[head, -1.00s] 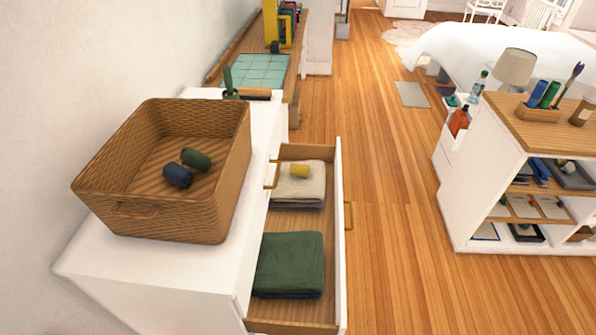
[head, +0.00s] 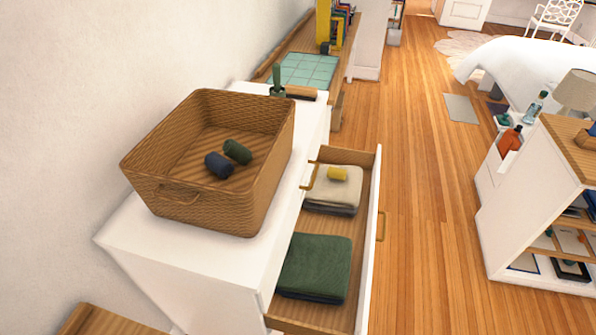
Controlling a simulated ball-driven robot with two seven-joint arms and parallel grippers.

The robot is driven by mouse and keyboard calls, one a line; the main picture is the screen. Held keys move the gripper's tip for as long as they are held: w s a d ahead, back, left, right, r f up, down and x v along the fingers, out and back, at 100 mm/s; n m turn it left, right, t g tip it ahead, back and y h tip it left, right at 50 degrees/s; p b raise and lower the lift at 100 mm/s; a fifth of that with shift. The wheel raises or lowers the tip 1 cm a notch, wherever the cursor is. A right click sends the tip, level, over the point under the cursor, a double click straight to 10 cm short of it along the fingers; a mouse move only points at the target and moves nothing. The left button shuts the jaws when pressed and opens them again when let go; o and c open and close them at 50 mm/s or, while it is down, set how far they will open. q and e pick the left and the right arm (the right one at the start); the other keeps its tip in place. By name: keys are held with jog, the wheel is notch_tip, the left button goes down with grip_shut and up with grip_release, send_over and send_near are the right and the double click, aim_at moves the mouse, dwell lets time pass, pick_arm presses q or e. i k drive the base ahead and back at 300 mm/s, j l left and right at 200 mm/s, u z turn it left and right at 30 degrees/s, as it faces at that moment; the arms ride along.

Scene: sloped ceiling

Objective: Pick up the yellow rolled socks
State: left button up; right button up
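The yellow rolled socks (head: 338,174) are a small yellow roll lying on top of a folded cream cloth (head: 334,190). The cloth is at the far end of an open drawer (head: 373,240) in the white dresser (head: 180,255). Neither of my grippers shows in the head view, so their state is hidden.
A wicker basket (head: 210,205) on the dresser holds a dark blue roll (head: 218,165) and a dark green roll (head: 238,151). A folded green cloth (head: 316,266) lies in the near part of the drawer. Wood floor (head: 425,230) is clear between the drawer and a white shelf unit (head: 500,215).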

aim_at(333, 173)
jog(key=i+l+u, duration=0.15)
jog(key=l+u, duration=1)
jog(key=i+l, duration=0.05)
jog(key=l, duration=0.05)
